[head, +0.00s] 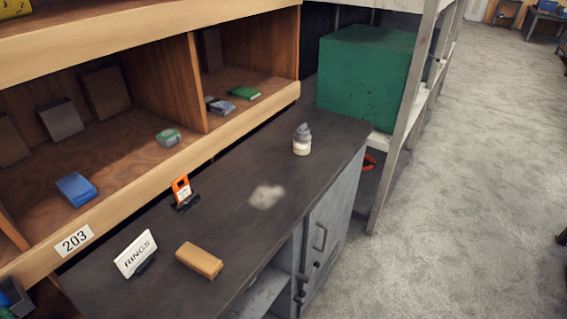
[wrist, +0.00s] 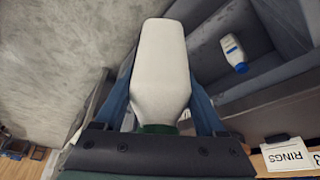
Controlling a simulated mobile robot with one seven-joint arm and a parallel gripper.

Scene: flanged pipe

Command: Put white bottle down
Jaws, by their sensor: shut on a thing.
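A white bottle (wrist: 159,68) is in my gripper (wrist: 160,88) in the wrist view, gripped between the two blue fingers. Its dark green cap end (wrist: 158,129) is nearest the gripper body, and its pale base points away. The fingers are shut on its sides. Neither my gripper nor this bottle shows in the head view. What lies directly behind the bottle is hidden.
The dark worktop (head: 235,225) holds a small grey-capped bottle (head: 302,146), a RINGS sign (head: 136,254), a tan block (head: 199,260) and an orange-black holder (head: 183,194). Another white bottle, blue-capped (wrist: 234,53), lies in a grey compartment. Bare worktop shows between these items.

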